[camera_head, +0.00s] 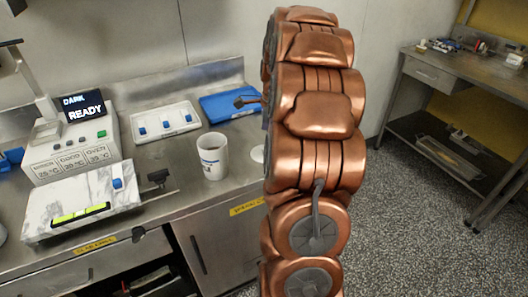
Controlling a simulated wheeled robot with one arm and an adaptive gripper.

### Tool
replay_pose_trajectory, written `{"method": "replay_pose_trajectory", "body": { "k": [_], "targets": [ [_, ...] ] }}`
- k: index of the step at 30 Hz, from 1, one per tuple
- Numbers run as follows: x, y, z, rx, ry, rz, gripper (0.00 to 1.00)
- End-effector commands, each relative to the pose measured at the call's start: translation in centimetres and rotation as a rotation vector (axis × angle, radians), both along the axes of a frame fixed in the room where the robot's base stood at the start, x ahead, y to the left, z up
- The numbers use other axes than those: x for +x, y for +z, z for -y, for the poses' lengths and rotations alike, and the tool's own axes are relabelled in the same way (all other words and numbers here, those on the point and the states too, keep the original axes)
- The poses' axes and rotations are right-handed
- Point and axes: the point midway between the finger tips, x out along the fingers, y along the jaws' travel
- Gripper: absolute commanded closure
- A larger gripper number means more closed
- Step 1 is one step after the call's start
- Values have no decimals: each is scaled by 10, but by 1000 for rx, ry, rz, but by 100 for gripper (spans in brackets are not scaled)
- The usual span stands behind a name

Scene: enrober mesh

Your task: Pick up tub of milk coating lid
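A white cup-shaped tub (213,158) with a small dark label and brown contents stands upright and open-topped on the steel counter, left of my arm. A flat, pale round piece (258,153) lies on the counter to its right. My arm partly covers it, and I cannot tell for sure whether it is the milk coating lid. My copper arm rises through the middle of the view. My gripper is not visible, so its place and opening cannot be seen.
A control box (75,150) reading "DARK READY" and a marble slab (82,203) stand at the left. A white tray (165,122) and a blue tray (229,105) lie behind the tub. A second steel bench (435,75) stands at the right. Speckled floor is clear between.

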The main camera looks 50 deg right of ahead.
Motion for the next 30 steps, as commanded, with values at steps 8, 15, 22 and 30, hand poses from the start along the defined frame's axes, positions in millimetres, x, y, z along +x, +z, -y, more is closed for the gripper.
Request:
{"method": "replay_pose_trajectory", "body": {
  "k": [8,15,22,30],
  "targets": [
    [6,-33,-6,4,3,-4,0],
    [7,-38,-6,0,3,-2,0],
    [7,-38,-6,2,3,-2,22],
    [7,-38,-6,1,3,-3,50]
  ]
}}
